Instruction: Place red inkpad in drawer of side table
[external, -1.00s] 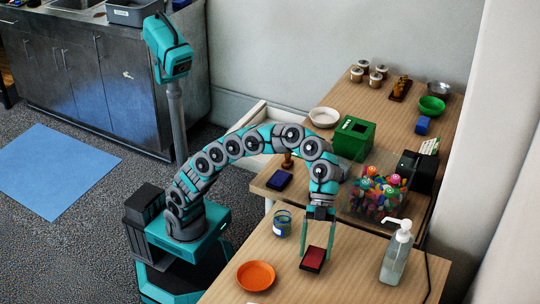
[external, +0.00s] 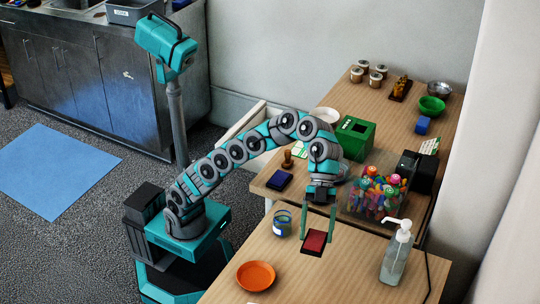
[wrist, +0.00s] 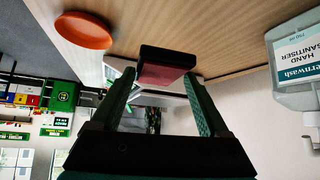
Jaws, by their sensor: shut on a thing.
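The red inkpad (external: 315,240), with a dark case, is held between the two fingers of my gripper (external: 318,238) over the near table (external: 345,280). In the wrist view the inkpad (wrist: 163,72) sits between the fingertips of my gripper (wrist: 165,82). It appears raised a little above the wood. A pale, open drawer-like box (external: 241,126) sticks out at the left of the far table, partly hidden behind my arm; its inside is mostly hidden.
A sanitiser bottle (external: 397,252) stands right of the inkpad, a blue-rimmed glass (external: 282,224) left, and an orange plate (external: 255,275) nearer. A clear box of colourful items (external: 378,195), a green box (external: 354,138) and a blue pad (external: 279,180) occupy the far table.

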